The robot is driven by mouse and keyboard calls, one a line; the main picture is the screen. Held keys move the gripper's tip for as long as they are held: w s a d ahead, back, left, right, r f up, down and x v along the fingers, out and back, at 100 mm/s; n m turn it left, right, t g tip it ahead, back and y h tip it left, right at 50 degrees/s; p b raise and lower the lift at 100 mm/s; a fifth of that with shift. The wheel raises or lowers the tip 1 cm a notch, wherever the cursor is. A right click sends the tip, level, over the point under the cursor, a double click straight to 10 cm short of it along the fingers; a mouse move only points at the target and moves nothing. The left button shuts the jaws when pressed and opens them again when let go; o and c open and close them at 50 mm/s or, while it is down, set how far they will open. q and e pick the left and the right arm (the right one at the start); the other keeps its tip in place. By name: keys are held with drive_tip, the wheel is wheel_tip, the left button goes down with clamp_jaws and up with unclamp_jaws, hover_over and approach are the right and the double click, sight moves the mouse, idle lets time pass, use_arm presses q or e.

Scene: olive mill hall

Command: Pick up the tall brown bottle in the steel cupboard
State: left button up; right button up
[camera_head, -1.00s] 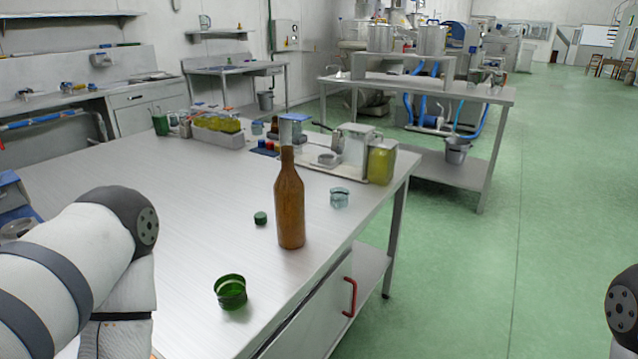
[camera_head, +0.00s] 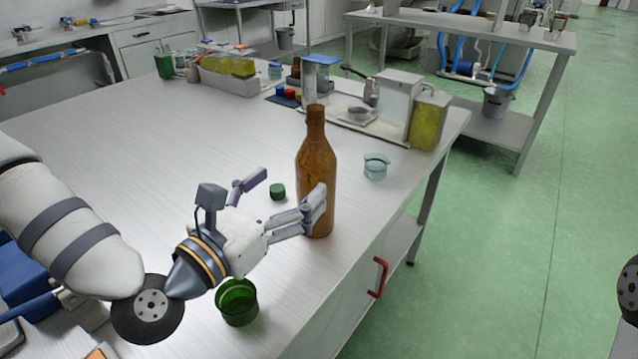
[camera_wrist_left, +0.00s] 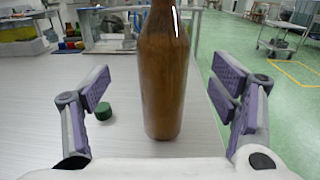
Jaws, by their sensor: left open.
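The tall brown bottle (camera_head: 316,155) stands upright on the steel-topped table (camera_head: 130,150), not inside a cupboard. My left gripper (camera_head: 285,194) is open and empty, just left of the bottle at the height of its body. In the head view one finger overlaps the bottle's lower body. In the left wrist view the bottle (camera_wrist_left: 163,85) stands between the two spread fingers, with a gap on both sides. I cannot tell how far it reaches between them. Its top is cut off there. My right gripper is out of view.
A green cup (camera_head: 238,302) stands below my left gripper, and a green cap (camera_head: 277,191) lies behind it. A clear glass cup (camera_head: 376,167) stands right of the bottle. A steel unit and a yellow-green container (camera_head: 428,122) stand behind. The table's right edge is close to the bottle.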

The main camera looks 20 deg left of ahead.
sight(316, 170)
use_arm(q)
drive_tip(key=shift+x, duration=1.2)
drive_tip(key=x, duration=0.2)
drive_tip(key=f+x, duration=0.1)
drive_tip(key=x, duration=0.2)
drive_tip(key=shift+w+d+f, duration=0.1)
drive_tip(key=shift+w+d, duration=0.05)
drive_tip(key=shift+d, duration=0.1)
clamp_jaws()
